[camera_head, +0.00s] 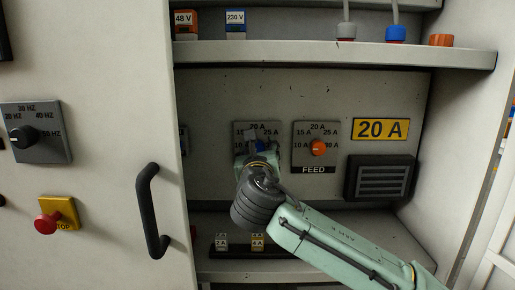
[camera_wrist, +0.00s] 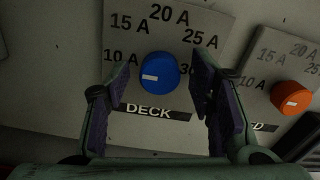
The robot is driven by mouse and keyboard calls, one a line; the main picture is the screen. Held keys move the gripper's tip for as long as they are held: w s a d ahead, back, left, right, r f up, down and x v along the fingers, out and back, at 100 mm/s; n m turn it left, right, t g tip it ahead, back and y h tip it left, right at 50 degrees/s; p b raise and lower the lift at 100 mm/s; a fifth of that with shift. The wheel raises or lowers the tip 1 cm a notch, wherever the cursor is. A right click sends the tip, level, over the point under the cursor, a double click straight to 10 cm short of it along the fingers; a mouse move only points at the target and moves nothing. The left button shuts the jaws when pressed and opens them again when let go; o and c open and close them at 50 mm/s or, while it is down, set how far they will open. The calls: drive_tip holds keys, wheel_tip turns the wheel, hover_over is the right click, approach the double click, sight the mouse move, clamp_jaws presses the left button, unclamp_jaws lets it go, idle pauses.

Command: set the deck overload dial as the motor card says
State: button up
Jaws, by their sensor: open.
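The deck dial is a round blue knob (camera_wrist: 160,73) on a grey plate labelled DECK, with marks from 10 A at the left through 20 A at the top. Its white mark sits left of the knob's middle, on the 10 A side; the exact setting is hard to tell. In the head view my gripper (camera_head: 258,142) covers most of this dial. In the wrist view my open gripper (camera_wrist: 163,78) has one finger on each side of the knob, apart from it. A yellow card (camera_head: 380,129) reading 20 A is on the back wall at the right.
An orange FEED dial (camera_head: 317,148) is close to the right of the deck dial. A black vented box (camera_head: 380,178) is below the card. A shelf (camera_head: 330,55) runs above. A door with a black handle (camera_head: 151,211) and red stop button (camera_head: 47,227) stands at the left.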

drive_tip(key=shift+c, duration=0.6)
drive_tip(key=c, duration=1.1)
